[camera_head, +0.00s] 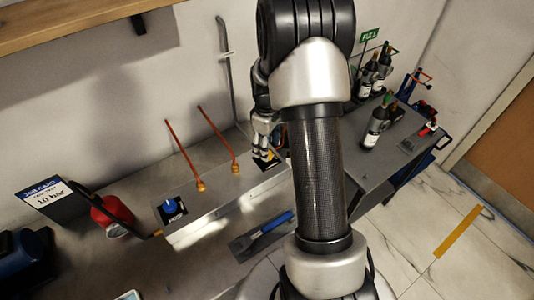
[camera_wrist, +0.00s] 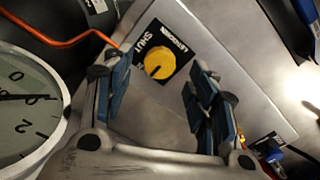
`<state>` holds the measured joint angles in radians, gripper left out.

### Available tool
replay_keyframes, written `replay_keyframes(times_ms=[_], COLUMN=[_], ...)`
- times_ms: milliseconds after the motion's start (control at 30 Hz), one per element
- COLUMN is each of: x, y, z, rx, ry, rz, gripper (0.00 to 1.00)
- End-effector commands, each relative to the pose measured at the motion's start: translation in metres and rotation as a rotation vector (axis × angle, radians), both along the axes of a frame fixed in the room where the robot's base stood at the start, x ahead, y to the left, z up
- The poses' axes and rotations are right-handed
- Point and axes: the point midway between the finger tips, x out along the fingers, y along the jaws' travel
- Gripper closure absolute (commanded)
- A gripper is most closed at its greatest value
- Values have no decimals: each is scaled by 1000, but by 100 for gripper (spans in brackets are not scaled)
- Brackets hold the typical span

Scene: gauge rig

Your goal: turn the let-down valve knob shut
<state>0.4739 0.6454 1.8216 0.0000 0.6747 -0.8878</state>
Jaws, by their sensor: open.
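The let-down valve knob is the round yellow knob (camera_wrist: 159,62) on a black label plate marked SHUT in the wrist view. A dark pointer mark shows on the knob's lower part, away from the word SHUT. In the head view the black label plate (camera_head: 269,167) shows just below my gripper (camera_head: 264,150), which hides part of the knob. In the wrist view my gripper (camera_wrist: 162,85) is open, with blue-padded fingers to the left and right of the knob. The knob appears beyond the fingertips, with no contact visible.
A round gauge (camera_wrist: 25,105) stands close at left in the wrist view. An orange tube (camera_wrist: 60,40) runs near the knob. In the head view, a blue knob (camera_head: 169,207) sits on the same grey block. A tray with a blue-handled tool (camera_head: 272,224) lies in front.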

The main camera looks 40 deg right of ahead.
Motion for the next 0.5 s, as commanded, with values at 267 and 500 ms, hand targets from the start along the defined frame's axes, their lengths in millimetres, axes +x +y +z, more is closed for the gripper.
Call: replay_keyframes(times_ms=[267,500], x=[0,0], y=[0,0], z=[-32,-34], rx=[0,0], ry=[0,0], rz=[0,0], gripper=[47,47])
